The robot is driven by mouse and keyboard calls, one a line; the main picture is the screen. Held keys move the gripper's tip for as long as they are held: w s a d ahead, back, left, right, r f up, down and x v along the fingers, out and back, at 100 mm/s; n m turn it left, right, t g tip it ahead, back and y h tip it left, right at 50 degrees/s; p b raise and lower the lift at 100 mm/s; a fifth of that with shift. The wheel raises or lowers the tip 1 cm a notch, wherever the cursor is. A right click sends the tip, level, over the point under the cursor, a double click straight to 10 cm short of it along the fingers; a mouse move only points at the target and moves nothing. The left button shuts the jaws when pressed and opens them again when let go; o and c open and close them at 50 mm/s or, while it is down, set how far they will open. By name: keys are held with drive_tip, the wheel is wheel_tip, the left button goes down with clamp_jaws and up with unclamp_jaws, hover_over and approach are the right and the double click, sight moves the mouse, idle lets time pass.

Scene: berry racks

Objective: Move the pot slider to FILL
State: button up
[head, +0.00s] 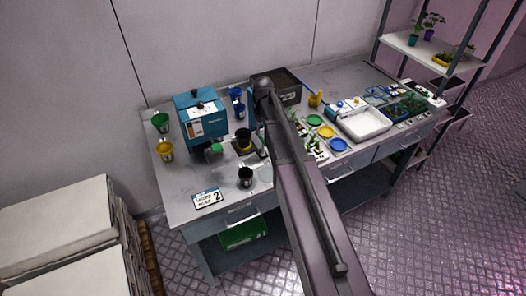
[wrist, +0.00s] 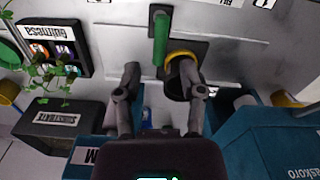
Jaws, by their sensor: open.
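A green upright handle (wrist: 160,38) stands on a dark plate in the wrist view; a green part also shows beside the blue machine in the head view (head: 215,148). Beside the handle is a black pot with a yellow rim (wrist: 181,54), partly behind my right finger; it also shows in the head view (head: 243,136). Which part is the pot slider I cannot tell for sure. A white label, partly cut off and perhaps reading FILL (wrist: 232,2), is at the top edge. My gripper (wrist: 159,72) is open and empty, its fingertips near the pot and handle.
The blue machine (head: 202,120) stands left of the pot, with green and yellow cups (head: 165,150) beyond it. A black pot (head: 245,178) and a label card (head: 207,198) are near the front edge. A dark box (head: 287,85) is behind my arm; trays (head: 362,124) lie right.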

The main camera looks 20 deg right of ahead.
sight(263, 153)
drive_tip(key=shift+f+b, duration=4.7)
drive_tip(key=shift+f, duration=0.35)
clamp_jaws()
